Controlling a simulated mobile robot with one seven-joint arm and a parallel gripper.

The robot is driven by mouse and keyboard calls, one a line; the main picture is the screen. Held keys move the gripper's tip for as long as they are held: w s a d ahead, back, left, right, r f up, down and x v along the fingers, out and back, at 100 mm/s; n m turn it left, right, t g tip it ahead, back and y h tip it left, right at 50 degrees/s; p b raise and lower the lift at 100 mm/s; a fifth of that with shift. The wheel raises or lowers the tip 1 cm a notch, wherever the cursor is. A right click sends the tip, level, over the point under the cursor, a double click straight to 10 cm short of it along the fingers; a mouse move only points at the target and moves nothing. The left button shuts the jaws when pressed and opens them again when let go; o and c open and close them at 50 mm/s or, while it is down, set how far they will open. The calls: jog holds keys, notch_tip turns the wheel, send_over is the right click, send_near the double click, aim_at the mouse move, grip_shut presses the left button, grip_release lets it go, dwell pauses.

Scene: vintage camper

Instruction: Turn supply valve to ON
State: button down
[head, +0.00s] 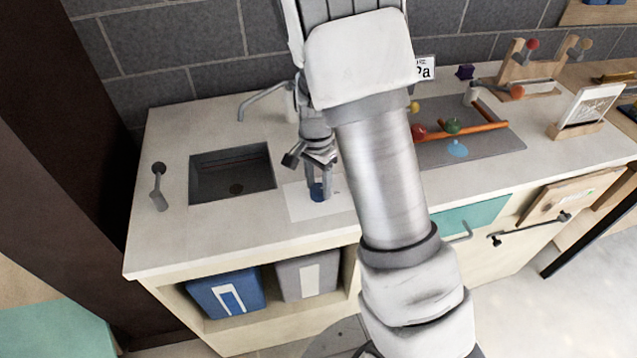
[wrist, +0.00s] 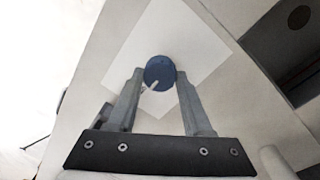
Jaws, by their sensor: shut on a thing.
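The supply valve is a round blue knob (wrist: 158,73) with a pale pointer mark toward its lower left in the wrist view. It sits on a white plate (wrist: 165,35) on the counter, and in the head view the knob (head: 317,194) is partly covered by the fingers. My gripper (wrist: 158,80) is shut on the knob, one finger on each side. In the head view my gripper (head: 319,188) points down at the plate, right of the sink. Any ON lettering is not readable.
A sink (head: 232,173) with a faucet (head: 262,97) is left of the gripper. A grey lever (head: 158,187) stands at the counter's left end. A grey mat (head: 480,142) with coloured balls lies to the right. Blue and grey bins (head: 228,294) sit below.

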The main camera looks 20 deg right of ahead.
aim_at(316, 186)
jog(key=shift+c, duration=1.6)
grip_release()
notch_tip(316, 186, up, 18)
jog(key=p, duration=0.1)
jog(key=shift+w+a+f, duration=0.2)
jog(key=shift+w+f, duration=0.05)
jog(key=shift+w, duration=0.15)
jog(key=s+r+n+t, duration=0.3)
jog(key=s+r+n, duration=0.1)
jog(key=s, duration=0.6)
jog(key=s+r+n+t, duration=0.3)
jog(key=s+r+n, duration=0.2)
jog(key=s, duration=0.6)
jog(key=shift+s+d+n, duration=0.2)
jog(key=shift+n, duration=1)
